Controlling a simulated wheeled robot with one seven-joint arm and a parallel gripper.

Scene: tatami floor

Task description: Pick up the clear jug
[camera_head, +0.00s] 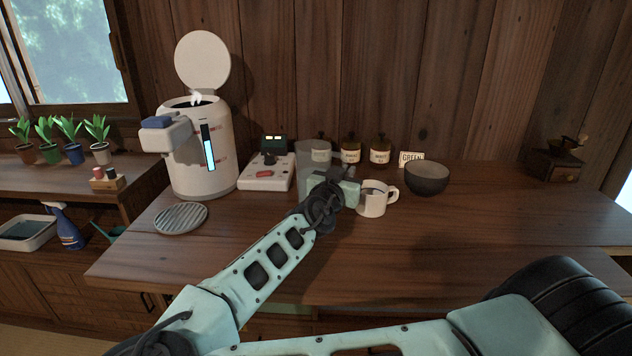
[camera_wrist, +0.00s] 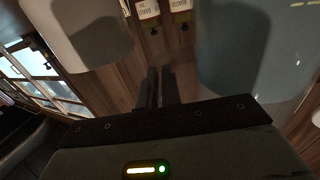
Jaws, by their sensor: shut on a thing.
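The clear jug (camera_head: 308,156) stands upright on the wooden counter, partly hidden behind my forearm and wrist. In the wrist view the jug (camera_wrist: 255,50) is a large bluish, see-through wall on the right. My gripper (camera_head: 348,178) is at the jug's right side, low over the counter. In the wrist view the gripper's (camera_wrist: 157,78) two dark fingers are nearly together, shut on a thin part of the jug, likely its handle. The grasped part itself is hidden. I see no clear gap under the jug.
A white mug (camera_head: 373,201) is close to the right of my gripper. Behind are several labelled amber jars (camera_head: 351,151), a small card sign (camera_head: 411,158) and a dark bowl (camera_head: 427,178). Left are a white scale (camera_head: 266,174), a water boiler (camera_head: 204,150) and a round grate (camera_head: 181,217).

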